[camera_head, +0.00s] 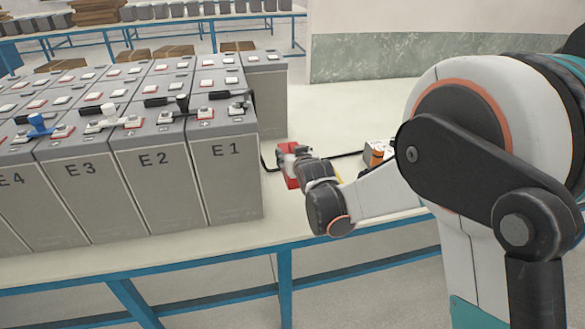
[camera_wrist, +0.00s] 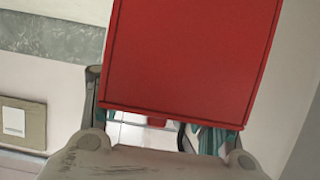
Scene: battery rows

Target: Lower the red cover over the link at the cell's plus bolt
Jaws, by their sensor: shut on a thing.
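A red cover (camera_head: 290,178) is held in my gripper (camera_head: 292,160), to the right of cell E1 (camera_head: 228,170) and apart from it. The cover also fills the upper middle of the wrist view (camera_wrist: 190,50), slightly tilted, with my gripper's fingers (camera_wrist: 160,120) at its two lower sides. On the cell tops, black links lie around E1 and E2, the one at E1's right edge (camera_head: 239,107) near a plus mark. The bolt under that link cannot be made out.
Cells E2 (camera_head: 156,175), E3 (camera_head: 88,190) and E4 stand tightly left of E1, with handled pieces on top. An orange and black object (camera_head: 377,152) sits on the pale bench (camera_head: 330,110) behind my forearm. A dark cable (camera_head: 345,155) runs across the bench.

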